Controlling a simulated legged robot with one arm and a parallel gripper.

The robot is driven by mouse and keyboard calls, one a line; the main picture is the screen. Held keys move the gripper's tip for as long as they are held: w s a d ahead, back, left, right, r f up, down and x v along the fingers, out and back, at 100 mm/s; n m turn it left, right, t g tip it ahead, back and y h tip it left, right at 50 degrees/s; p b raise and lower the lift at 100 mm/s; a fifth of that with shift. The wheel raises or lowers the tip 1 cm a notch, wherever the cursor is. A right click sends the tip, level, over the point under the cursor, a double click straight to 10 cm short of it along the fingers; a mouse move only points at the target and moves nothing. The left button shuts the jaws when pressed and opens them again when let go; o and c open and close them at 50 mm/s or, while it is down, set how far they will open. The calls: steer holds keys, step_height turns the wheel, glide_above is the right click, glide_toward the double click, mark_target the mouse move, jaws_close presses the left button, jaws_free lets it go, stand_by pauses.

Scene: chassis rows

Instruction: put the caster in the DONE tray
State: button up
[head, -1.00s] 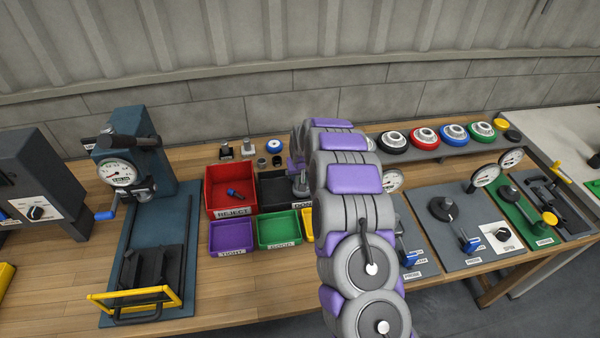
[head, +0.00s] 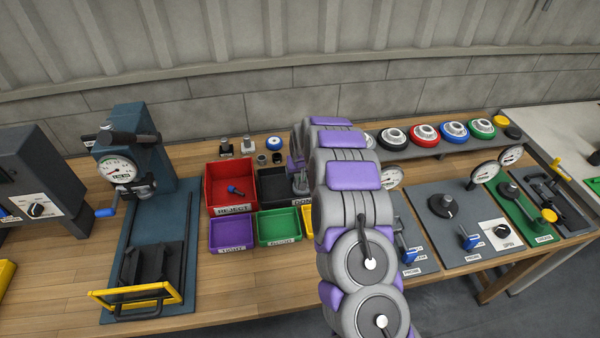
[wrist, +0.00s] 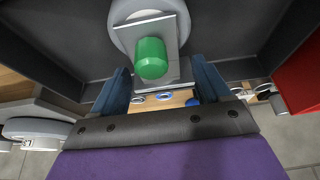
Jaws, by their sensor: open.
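I cannot tell whether a finger touches the caster.
The red REJECT tray (head: 218,172) with a blue-and-black part stands beside the DONE tray. Purple (head: 232,233) and green (head: 279,226) trays sit in front. A gauge press (head: 135,165) stands left, fixtures (head: 450,225) right. Bare wood lies in front of the trays.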

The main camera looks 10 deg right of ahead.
steer(key=shift+r, duration=0.1)
steer(key=p+v, duration=0.3)
steer(key=v, duration=1.4)
steer(key=shift+r, duration=0.1)
steer(key=s+r+g, duration=0.2)
steer(key=s+r, duration=0.4)
steer(key=s, duration=0.7)
steer(key=s+r+g, duration=0.2)
steer(key=s+r, duration=0.3)
steer(key=s, duration=0.8)
steer(key=s+r+g, duration=0.1)
steer(key=s+g, duration=0.1)
steer(key=s, duration=2.1)
steer(key=shift+s+r, duration=0.25)
steer(key=shift+s, duration=0.15)
